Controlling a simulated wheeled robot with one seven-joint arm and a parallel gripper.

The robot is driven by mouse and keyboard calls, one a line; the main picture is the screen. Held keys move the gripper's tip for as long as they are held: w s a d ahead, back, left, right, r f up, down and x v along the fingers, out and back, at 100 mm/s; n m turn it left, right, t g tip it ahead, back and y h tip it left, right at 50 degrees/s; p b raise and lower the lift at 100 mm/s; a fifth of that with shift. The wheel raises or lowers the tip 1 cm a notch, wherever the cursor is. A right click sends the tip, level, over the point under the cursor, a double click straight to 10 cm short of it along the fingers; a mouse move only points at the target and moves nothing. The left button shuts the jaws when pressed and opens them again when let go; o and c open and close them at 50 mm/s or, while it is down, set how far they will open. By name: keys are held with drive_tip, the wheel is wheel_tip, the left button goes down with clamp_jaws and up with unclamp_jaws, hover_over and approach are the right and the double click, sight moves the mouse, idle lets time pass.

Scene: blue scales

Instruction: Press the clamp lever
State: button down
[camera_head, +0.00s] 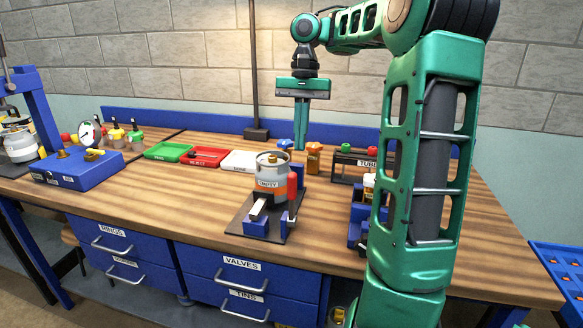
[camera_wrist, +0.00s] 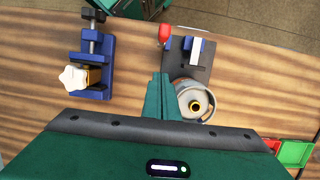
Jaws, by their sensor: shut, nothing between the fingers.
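The clamp lever, with a red grip (camera_head: 292,186), stands upright at the right side of a clamp fixture on a dark base plate (camera_head: 240,224). A grey canister (camera_head: 268,186) with an orange band labelled EMPTY stands on the same plate, left of the lever. In the wrist view the red lever grip (camera_wrist: 165,33) lies beyond my fingertips and the canister (camera_wrist: 187,95) is right of them. My gripper (camera_head: 302,146) is shut and empty, pointing down above the bench behind the canister. It also shows in the wrist view (camera_wrist: 160,77), apart from the lever.
A blue vise (camera_wrist: 92,68) stands left of my fingers in the wrist view. Green, red and white trays (camera_head: 168,151) lie left of the canister. Bare bench (camera_head: 170,190) lies front left.

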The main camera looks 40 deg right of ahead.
sight(292, 199)
drive_tip(key=shift+s+a+f, duration=0.1)
drive_tip(key=shift+s+f, duration=0.05)
drive_tip(key=shift+f, duration=0.1)
drive_tip(key=s+a+f, duration=0.3)
drive_tip(key=a+f, duration=0.1)
drive_tip(key=shift+s+f, duration=0.15)
drive_tip(key=shift+f, duration=0.2)
idle(0.9)
drive_tip(key=shift+s, duration=0.15)
